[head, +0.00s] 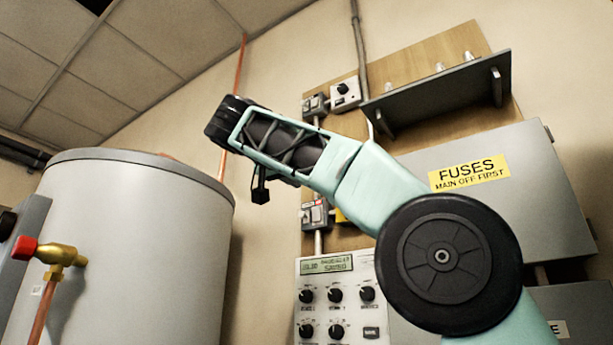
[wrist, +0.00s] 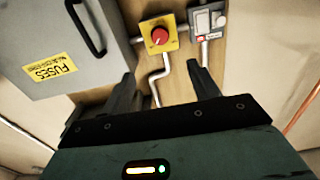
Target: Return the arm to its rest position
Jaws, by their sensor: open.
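My arm (head: 375,190) is raised and bent in the head view, its forearm reaching up and left in front of the wall. In that view the fingers of my gripper are not clearly visible. In the wrist view my gripper (wrist: 165,85) shows two dark fingers spread well apart, with nothing between them. Past the fingertips are the wooden backboard, a red knob on a yellow plate (wrist: 159,38) and a grey conduit (wrist: 158,75). The fingers appear apart from these fittings, though the exact distance is hard to tell.
A grey FUSES box (head: 510,205) and a shelf (head: 440,92) are right of my forearm. A control panel (head: 335,300) with several knobs sits below. A large grey tank (head: 135,235) and a red-handled brass valve (head: 55,254) stand left. A copper pipe (head: 238,75) runs up the wall.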

